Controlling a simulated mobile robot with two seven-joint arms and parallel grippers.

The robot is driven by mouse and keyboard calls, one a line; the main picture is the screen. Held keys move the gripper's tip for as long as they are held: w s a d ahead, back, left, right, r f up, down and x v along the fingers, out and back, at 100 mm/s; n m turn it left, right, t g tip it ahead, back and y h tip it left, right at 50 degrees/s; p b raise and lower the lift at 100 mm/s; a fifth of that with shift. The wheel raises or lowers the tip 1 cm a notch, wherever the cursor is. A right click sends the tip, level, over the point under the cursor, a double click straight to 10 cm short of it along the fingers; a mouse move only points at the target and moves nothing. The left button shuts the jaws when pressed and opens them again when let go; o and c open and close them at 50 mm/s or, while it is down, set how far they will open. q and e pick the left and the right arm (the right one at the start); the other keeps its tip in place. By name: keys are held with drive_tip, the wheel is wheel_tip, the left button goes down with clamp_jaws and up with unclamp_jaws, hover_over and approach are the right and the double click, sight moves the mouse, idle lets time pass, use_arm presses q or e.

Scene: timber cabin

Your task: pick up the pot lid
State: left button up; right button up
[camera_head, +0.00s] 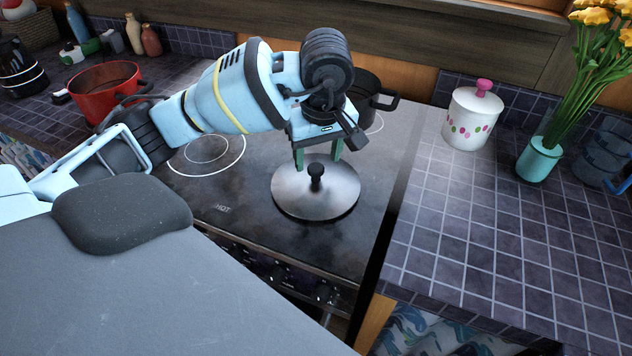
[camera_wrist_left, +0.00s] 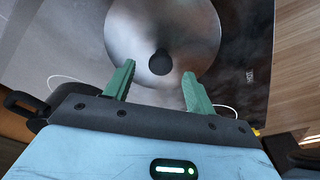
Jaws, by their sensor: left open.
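The pot lid (camera_head: 316,196) is a round, shiny metal disc with a black knob (camera_head: 316,172) in its middle. It lies on the black stove top (camera_head: 235,220), near its right side. My left gripper (camera_head: 318,160) is above the far part of the lid with its green fingers pointing down. In the left wrist view the left gripper (camera_wrist_left: 153,85) has its fingers apart, and the lid (camera_wrist_left: 200,40) is beyond them. The knob (camera_wrist_left: 161,62) lies just past the fingertips, between their lines, and is not held. My right gripper is not in view.
A black pot (camera_head: 368,95) stands behind my left gripper. A red pot (camera_head: 100,88) is at the back left. A dotted white jar (camera_head: 470,120) and a vase (camera_head: 538,162) stand on the tiled counter (camera_head: 480,240), whose front part is clear.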

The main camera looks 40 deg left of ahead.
sight(316, 167)
use_arm(q)
drive_tip(key=f, duration=0.4)
drive_tip(key=shift+w+a+f, duration=0.1)
drive_tip(key=shift+w+a, duration=0.05)
drive_tip(key=shift+a, duration=0.2)
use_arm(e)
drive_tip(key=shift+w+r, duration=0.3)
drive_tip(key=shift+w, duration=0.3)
use_arm(q)
clamp_jaws()
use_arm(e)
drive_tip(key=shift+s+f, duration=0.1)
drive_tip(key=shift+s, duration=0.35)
use_arm(q)
drive_tip(key=shift+r, duration=0.2)
